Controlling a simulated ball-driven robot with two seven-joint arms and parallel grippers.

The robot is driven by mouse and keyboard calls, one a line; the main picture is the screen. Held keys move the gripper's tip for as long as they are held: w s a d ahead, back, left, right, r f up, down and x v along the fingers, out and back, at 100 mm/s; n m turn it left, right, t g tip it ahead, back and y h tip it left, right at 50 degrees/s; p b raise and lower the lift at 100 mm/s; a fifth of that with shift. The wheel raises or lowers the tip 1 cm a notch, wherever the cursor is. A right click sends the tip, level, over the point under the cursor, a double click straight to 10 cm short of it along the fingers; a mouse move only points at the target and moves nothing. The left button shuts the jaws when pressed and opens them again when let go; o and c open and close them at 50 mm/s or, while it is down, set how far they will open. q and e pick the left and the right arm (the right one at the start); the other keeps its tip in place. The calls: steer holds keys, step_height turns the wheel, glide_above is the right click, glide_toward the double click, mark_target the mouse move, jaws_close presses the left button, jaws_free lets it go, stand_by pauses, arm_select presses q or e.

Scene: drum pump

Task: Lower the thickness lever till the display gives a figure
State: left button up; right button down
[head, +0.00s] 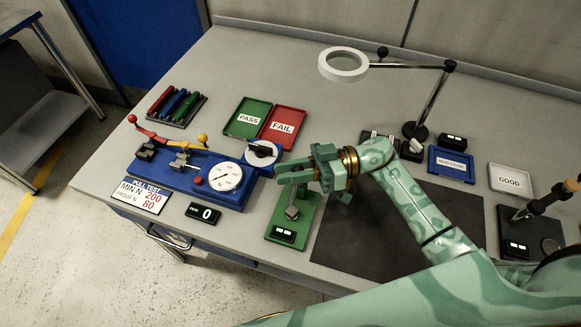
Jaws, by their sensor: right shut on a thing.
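The thickness gauge is a green base (304,212) with a small metal anvil post (292,212) on it. A small black display (283,235) sits at its front end; its green marks are too small to read. My right gripper (297,177) is over the back part of the gauge, its fingers pointing left. It is shut on the thickness lever, which the jaws and wrist mostly hide. I cannot tell how far down the lever is. My left gripper is not in view.
A blue pull tester (190,178) with a dial (225,177) stands close on the left. Green PASS (248,118) and red FAIL (283,124) trays lie behind. A ring lamp (343,65) overhangs the back. A dark mat (345,235) lies bare to the right.

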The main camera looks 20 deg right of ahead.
steer(key=n+p, duration=0.1)
steer(key=p, duration=0.1)
steer(key=s+a+f+n+h+p, duration=0.1)
steer(key=p, duration=0.1)
steer(key=s+n+h+p, duration=0.1)
steer(key=p, duration=0.1)
steer(key=shift+s+a+f, duration=0.2)
steer(key=shift+s+f, duration=0.05)
steer(key=shift+f, duration=0.05)
steer(key=shift+s+a+f+n+t+h+p, duration=0.2)
steer(key=shift+f+n+h+p, duration=0.1)
steer(key=shift+f+n+p, duration=0.2)
steer(key=shift+s+a+f+n+t+h+p, duration=0.1)
steer(key=shift+s+f+n+t+h+p, duration=0.2)
steer(key=shift+n+p, duration=0.2)
steer(key=shift+s+a+f+n+t+h+p, duration=0.15)
steer(key=shift+f+n+h+p, duration=0.2)
steer(key=shift+f+p, duration=0.2)
steer(key=shift+s+f, duration=0.1)
steer(key=c, duration=1.2)
jaws_free()
